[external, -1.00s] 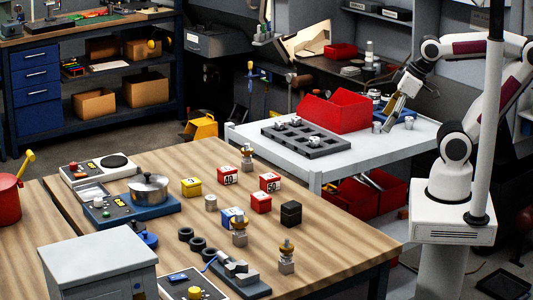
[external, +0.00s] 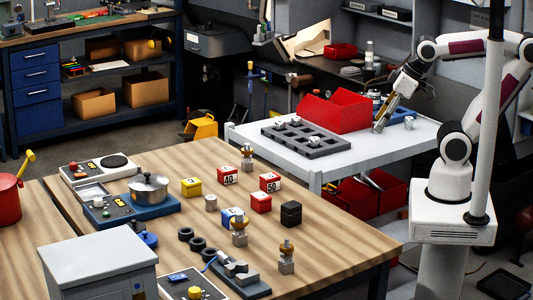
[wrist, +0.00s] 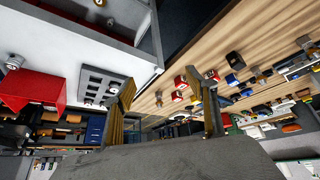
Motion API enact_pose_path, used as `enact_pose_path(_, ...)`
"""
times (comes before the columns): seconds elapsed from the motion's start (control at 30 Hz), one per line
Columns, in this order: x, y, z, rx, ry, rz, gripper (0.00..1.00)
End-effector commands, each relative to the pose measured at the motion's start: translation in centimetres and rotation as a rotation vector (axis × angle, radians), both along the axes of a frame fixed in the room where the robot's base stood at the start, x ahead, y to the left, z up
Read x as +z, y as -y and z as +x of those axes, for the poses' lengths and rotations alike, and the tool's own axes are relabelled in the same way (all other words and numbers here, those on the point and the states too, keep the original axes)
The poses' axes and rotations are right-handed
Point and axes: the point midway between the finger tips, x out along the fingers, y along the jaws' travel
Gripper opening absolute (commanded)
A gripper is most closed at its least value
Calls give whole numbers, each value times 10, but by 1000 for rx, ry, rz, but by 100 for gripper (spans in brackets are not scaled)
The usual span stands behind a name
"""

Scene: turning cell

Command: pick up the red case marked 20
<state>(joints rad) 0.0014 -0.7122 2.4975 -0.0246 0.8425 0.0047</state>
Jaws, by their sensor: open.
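Three red cases stand on the wooden table in the external view. One is marked 40 (external: 228,175), one is marked 50 (external: 270,182), and the nearer red case (external: 261,203) has a mark I cannot read. No 20 is legible on any of them. My gripper (external: 379,127) is open, low over the right part of the pale side table, far behind and to the right of the cases. In the wrist view my gripper's two fingers (wrist: 168,100) stand wide apart with no case between them; small red cases show beyond them.
A yellow case (external: 191,187), a blue case (external: 230,217) and a black case (external: 290,214) stand near the red ones. Metal parts with brass tops stand among them. A large red bin (external: 336,112) and a dark slotted tray (external: 306,140) sit on the side table.

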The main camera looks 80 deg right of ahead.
Motion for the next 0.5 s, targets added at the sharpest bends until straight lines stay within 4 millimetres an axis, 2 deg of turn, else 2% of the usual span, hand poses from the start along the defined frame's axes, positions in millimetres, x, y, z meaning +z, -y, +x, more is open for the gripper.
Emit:
enact_pose_path(0.17, -2, 9, 32, 7, 38, -42, 57)
enact_pose_path(0.5, -10, 22, 108, 62, 146, -131, 57)
